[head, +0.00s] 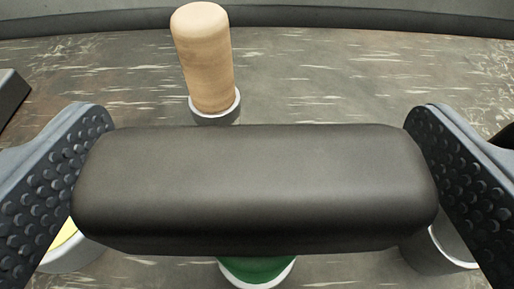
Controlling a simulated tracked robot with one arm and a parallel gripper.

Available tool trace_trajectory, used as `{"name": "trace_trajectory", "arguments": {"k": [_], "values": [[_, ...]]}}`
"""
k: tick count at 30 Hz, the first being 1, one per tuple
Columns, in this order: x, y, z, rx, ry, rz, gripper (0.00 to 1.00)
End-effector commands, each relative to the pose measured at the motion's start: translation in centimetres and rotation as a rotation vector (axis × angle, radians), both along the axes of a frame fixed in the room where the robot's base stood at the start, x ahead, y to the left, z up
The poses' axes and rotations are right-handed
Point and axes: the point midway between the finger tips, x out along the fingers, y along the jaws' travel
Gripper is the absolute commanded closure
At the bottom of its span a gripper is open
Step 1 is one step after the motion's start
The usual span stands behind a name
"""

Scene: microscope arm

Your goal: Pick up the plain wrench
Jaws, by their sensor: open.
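My gripper (258,185) is open, with one studded grey finger at the left and one at the right of the head view. A large dark block (255,185) with rounded edges lies across the view between the two fingers. Its ends reach close to both fingers, and I cannot tell whether they touch. No part of it shows a clear wrench shape, so I cannot tell whether it is the plain wrench. I see no other wrench. The block hides much of the middle of the floor.
A tan cylinder (203,60) stands in a grey-white round holder (216,112) behind the block. A green round thing (257,270) shows below the block. A yellow-topped round thing (70,250) is partly hidden at lower left. Streaked grey floor (370,75) is clear at upper right.

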Motion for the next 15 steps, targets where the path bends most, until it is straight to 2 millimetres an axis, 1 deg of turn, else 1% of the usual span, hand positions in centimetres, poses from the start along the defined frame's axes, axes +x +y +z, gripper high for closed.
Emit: {"name": "trace_trajectory", "arguments": {"k": [1, 5, 13, 14, 15], "values": [[0.55, -0.02, -0.18, 0.001, -0.002, 0.000, 0.01], [1.28, 0.10, -0.26, 0.001, -0.002, 0.003, 0.01], [1.36, 0.10, -0.31, 0.000, 0.000, 0.003, 0.01], [1.37, 0.10, -0.32, 0.000, 0.000, 0.003, 0.10], [1.36, 0.10, -0.31, 0.001, 0.000, 0.003, 0.21]]}}
